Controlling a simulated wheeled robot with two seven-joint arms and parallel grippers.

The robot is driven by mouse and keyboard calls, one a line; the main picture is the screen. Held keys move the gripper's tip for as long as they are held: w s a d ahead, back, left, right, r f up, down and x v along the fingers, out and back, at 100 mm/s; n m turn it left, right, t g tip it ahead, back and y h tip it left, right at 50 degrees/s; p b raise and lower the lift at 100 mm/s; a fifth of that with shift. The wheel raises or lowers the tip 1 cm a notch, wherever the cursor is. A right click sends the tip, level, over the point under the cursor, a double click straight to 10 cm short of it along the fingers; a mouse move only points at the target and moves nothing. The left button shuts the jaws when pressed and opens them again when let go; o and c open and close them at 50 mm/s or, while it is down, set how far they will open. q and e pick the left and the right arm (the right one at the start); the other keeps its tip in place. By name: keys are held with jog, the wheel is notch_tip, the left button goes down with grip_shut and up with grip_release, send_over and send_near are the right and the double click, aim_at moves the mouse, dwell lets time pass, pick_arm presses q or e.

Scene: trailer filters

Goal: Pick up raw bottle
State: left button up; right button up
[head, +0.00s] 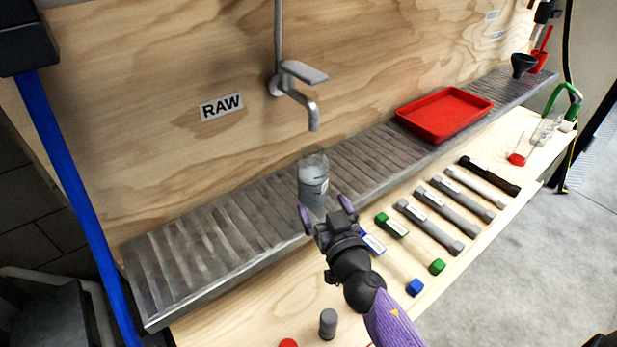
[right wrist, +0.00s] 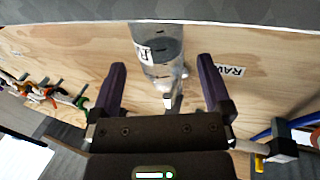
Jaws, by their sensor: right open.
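The raw bottle (head: 313,185), clear with a grey lower part, stands upright on the ribbed metal drain tray (head: 185,262) below the tap. In the right wrist view the bottle (right wrist: 158,50) shows a white label with part of a word, centred in the gap between the fingers. My right gripper (head: 326,211) is open just in front of the bottle, one finger toward each side. In the right wrist view its fingers (right wrist: 162,66) are apart. I cannot tell whether either finger touches the bottle. My left gripper is not in view.
The tap (head: 300,85) hangs above the bottle beside a RAW sign (head: 221,106). A red tray (head: 444,113) lies on the drain tray to the right. Several filter tubes (head: 430,226) lie on the wooden bench. A small grey cylinder (head: 328,323) stands near the front.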

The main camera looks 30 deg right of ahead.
aim_at(318, 194)
jog(key=w, duration=0.2)
jog(key=w+d, duration=0.1)
jog(key=w, duration=0.1)
jog(key=w+b, duration=0.1)
jog(key=w, duration=0.2)
jog(key=shift+d+f, duration=0.1)
jog(key=shift+d, duration=0.15)
jog(key=shift+c, duration=0.3)
